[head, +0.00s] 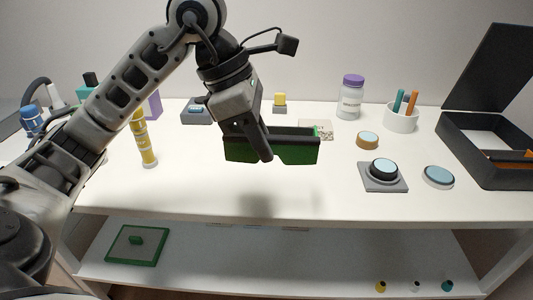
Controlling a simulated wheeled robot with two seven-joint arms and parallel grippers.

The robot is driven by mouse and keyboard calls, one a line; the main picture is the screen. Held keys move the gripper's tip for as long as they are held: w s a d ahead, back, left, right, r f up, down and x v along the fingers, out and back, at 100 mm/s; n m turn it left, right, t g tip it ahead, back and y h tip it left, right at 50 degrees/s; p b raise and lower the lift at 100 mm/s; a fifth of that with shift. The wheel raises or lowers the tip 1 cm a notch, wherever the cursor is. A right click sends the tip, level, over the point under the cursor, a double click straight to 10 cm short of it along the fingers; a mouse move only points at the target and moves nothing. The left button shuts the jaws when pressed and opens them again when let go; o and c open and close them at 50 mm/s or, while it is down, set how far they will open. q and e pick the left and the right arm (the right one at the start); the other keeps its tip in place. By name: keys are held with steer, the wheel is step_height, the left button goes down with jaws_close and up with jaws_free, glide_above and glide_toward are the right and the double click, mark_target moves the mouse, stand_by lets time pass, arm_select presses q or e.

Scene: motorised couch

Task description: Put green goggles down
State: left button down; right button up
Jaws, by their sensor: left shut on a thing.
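The green goggles (296,152) show in the head view as a dark green, box-like frame with a notch in its lower edge. They hang above the front middle of the white table (225,192), with a soft shadow beneath them. My left gripper (262,145) reaches down from above and is shut on the left part of the goggles. The gripper hides some of that part. My right gripper is not in view.
A round button on a grey plate (385,187) and a flat disc (438,177) lie to the right. A black open case (490,160) stands far right. A yellow tube (146,145) stands left. The front middle is clear. A green-framed tray (118,257) lies on the lower shelf.

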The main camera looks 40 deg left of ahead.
arm_select(q)
steer(key=w+a+f, duration=0.4)
steer(key=f, duration=0.1)
steer(key=w+a+f+b, duration=0.1)
steer(key=w+a+f, duration=0.1)
steer(key=w, duration=0.1)
steer(key=shift+f, duration=0.15)
steer(key=f, duration=0.3)
steer(key=shift+w+a+f, duration=0.15)
steer(key=shift+w+a, duration=0.05)
steer(key=shift+w, duration=0.1)
steer(key=shift+f, duration=0.3)
steer(key=shift+f+b, duration=0.15)
steer(key=shift+b, duration=0.15)
steer(key=c, duration=1.5)
jaws_free()
steer(key=shift+o, duration=0.2)
